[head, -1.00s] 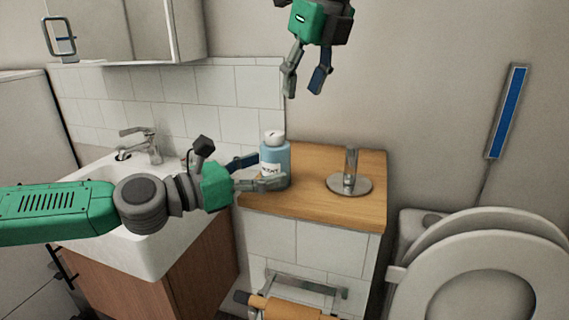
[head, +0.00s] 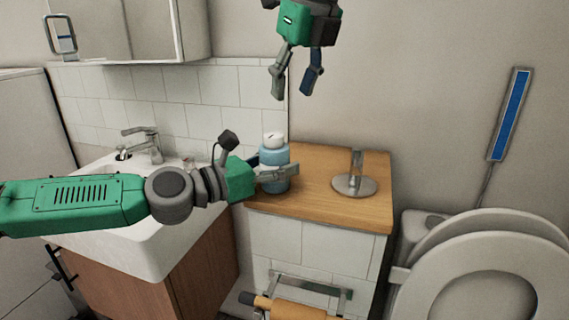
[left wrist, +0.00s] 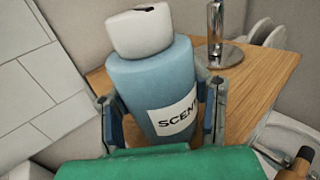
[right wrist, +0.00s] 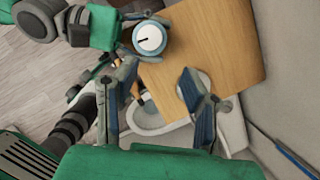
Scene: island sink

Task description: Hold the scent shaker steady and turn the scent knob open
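The scent shaker (head: 274,180) is a light blue bottle with a white top, the scent knob (head: 273,140). It stands upright on the wooden counter. In the left wrist view, the shaker (left wrist: 150,85) shows its "SCENT" label, and the knob (left wrist: 139,32) has a dark mark. My left gripper (head: 280,166) has one finger on each side of the body; the fingers are spread wide, and firm contact is not clear. My right gripper (head: 293,93) is open and empty, pointing down above the counter. In the right wrist view, the knob (right wrist: 149,40) shows from above with a dark line.
A metal stand (head: 355,180) with an upright post is on the counter (head: 325,208), right of the shaker. The sink (head: 130,240) is on the left, the toilet (head: 485,265) on the right. A tiled wall is behind. The air above the knob is free.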

